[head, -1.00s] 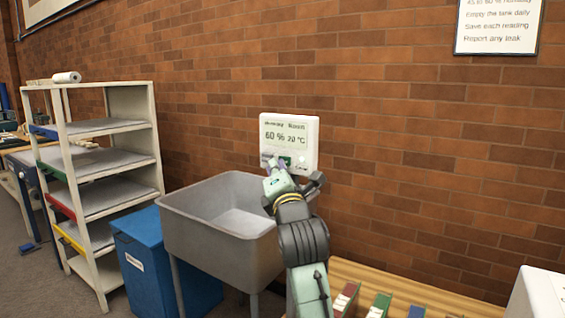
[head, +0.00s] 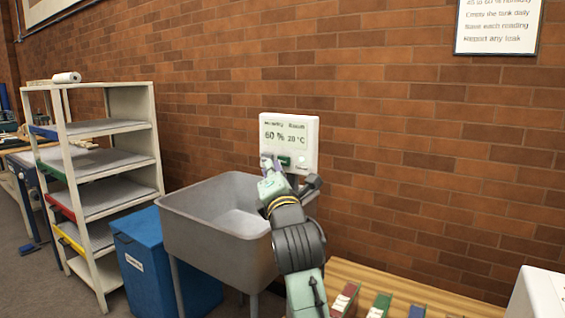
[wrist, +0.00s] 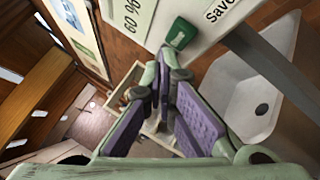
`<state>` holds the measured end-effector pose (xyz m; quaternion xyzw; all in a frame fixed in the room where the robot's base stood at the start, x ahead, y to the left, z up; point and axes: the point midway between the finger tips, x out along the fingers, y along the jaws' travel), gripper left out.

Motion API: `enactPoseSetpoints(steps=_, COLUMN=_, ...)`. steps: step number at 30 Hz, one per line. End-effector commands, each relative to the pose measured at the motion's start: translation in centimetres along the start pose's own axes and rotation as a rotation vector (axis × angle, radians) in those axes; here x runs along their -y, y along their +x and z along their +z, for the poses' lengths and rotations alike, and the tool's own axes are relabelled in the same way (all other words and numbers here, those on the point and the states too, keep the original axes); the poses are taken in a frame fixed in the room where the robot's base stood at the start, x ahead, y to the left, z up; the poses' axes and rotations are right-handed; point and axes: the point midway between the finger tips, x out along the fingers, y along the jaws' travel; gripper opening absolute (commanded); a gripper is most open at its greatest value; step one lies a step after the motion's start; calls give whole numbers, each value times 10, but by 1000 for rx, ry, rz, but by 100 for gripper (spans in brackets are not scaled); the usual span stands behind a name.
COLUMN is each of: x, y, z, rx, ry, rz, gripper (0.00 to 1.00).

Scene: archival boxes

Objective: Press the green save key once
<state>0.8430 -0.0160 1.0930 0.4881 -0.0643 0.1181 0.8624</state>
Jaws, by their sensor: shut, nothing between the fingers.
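The green save key (head: 285,161) is on the lower part of a white wall unit (head: 304,130), whose screen reads 60 % and 20 °C. The key (wrist: 181,32) also shows in the wrist view, beside the printed word "Save". My gripper (head: 267,161) is shut and empty, in front of the unit's lower left part, just left of the key in the head view. In the wrist view its fingertips (wrist: 164,68), with purple pads behind them, are just below the key in the picture. I cannot tell whether they touch the unit.
A grey sink (head: 218,235) stands below the unit, with a blue bin (head: 140,262) to its left and a shelf rack (head: 105,200) beyond. A wooden slatted surface (head: 400,283) with several coloured boxes lies at lower right. A notice (head: 498,27) hangs at upper right.

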Motion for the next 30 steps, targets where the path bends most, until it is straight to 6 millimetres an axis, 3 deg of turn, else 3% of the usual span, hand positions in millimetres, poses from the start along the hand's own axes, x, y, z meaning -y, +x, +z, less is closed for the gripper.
enactPoseSetpoints(steps=16, x=-24, y=-32, z=-24, rx=-1, ry=-1, rz=2, gripper=0)
enactPoseSetpoints(steps=30, x=-25, y=-35, z=-25, rx=0, ry=0, rz=0, gripper=0)
